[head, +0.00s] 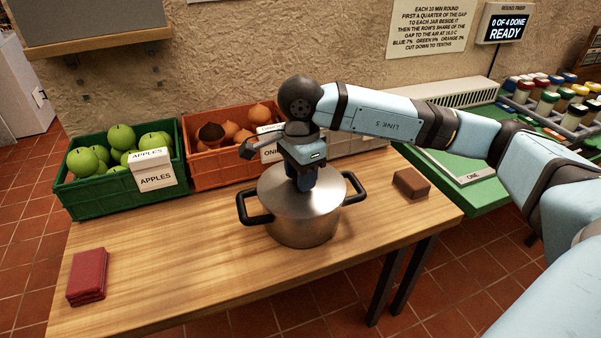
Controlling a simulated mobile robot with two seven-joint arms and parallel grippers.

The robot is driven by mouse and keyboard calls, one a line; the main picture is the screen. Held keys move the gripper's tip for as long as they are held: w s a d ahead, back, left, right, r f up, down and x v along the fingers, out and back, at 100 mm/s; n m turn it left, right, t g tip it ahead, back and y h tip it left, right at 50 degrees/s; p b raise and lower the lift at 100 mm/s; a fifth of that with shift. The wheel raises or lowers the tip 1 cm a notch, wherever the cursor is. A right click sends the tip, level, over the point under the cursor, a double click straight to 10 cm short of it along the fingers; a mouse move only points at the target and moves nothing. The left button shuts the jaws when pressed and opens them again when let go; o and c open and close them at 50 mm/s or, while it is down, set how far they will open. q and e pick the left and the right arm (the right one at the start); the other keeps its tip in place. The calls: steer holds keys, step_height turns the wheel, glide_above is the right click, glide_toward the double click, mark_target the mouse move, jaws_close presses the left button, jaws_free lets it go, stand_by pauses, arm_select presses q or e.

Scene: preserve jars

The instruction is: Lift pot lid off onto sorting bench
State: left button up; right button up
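A steel pot (301,231) with two black side handles stands on the wooden bench (190,262). Its lid (276,194) sits on the pot, seemingly level. My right gripper (305,184) points straight down at the middle of the lid, with its fingers at the lid's centre. The lid's knob is hidden by the gripper, and I cannot tell whether the fingers are closed on it. My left gripper is not in view.
A green crate of apples (88,199) and an orange crate of onions (196,178) stand behind the pot.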

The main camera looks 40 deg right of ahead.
steer(key=c, duration=0.5)
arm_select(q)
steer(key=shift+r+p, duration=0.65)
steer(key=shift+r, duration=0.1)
arm_select(e)
steer(key=shift+r, duration=1.3)
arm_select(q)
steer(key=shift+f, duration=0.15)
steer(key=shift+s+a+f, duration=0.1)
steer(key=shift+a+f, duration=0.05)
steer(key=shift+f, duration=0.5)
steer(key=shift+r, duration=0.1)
arm_select(e)
steer(key=shift+r+p, duration=0.3)
steer(key=shift+r, duration=0.25)
steer(key=shift+r+p, duration=0.65)
steer(key=shift+r, duration=0.8)
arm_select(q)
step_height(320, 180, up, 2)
